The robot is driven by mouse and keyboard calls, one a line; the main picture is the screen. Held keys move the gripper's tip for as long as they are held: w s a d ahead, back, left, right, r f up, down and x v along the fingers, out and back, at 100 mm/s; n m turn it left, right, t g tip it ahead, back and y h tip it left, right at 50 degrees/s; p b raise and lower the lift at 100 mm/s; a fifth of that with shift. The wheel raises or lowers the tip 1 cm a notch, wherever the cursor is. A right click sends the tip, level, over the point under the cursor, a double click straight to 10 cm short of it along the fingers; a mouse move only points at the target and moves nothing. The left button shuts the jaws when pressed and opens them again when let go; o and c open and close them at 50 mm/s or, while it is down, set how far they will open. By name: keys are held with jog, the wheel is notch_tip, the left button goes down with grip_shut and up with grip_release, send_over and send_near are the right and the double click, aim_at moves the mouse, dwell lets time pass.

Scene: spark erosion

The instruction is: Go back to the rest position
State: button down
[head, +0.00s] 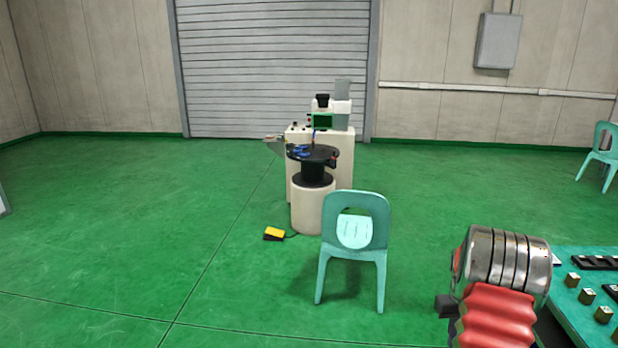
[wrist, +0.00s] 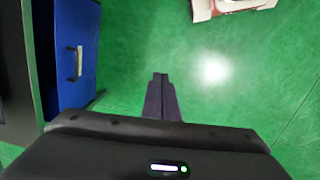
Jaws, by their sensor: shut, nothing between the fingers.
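My gripper (wrist: 160,78) shows in the wrist view, pointing at the green floor (wrist: 215,110). Its two dark fingers are together, with nothing between them. It is apart from the things around it. In the head view a part of my arm, metal rings above a red ribbed sleeve, shows at the lower right; the gripper itself is out of that view.
A blue drawer front (wrist: 76,60) with a handle is left of my gripper. A teal table (head: 572,318) with small blocks is at lower right. A teal chair (head: 355,205) stands before a machine (head: 338,150) and a yellow pedal (head: 274,233). The left floor is clear.

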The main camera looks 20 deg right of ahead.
jog(key=a+r, duration=0.9)
jog(key=a, duration=0.1)
jog(key=s+a+r+n+t, duration=0.1)
jog(key=s+a+r, duration=0.3)
jog(key=a, duration=0.8)
jog(key=s+a+r+n+t, duration=0.1)
jog(key=s+a+r+t, duration=0.2)
jog(key=a+r, duration=0.6)
jog(key=s+a+r+n+t, duration=0.2)
jog(key=s+a+r, duration=0.5)
jog(key=a, duration=0.8)
jog(key=shift+a+r+t, duration=0.15)
jog(key=shift+r+t, duration=0.1)
jog(key=shift+t, duration=0.15)
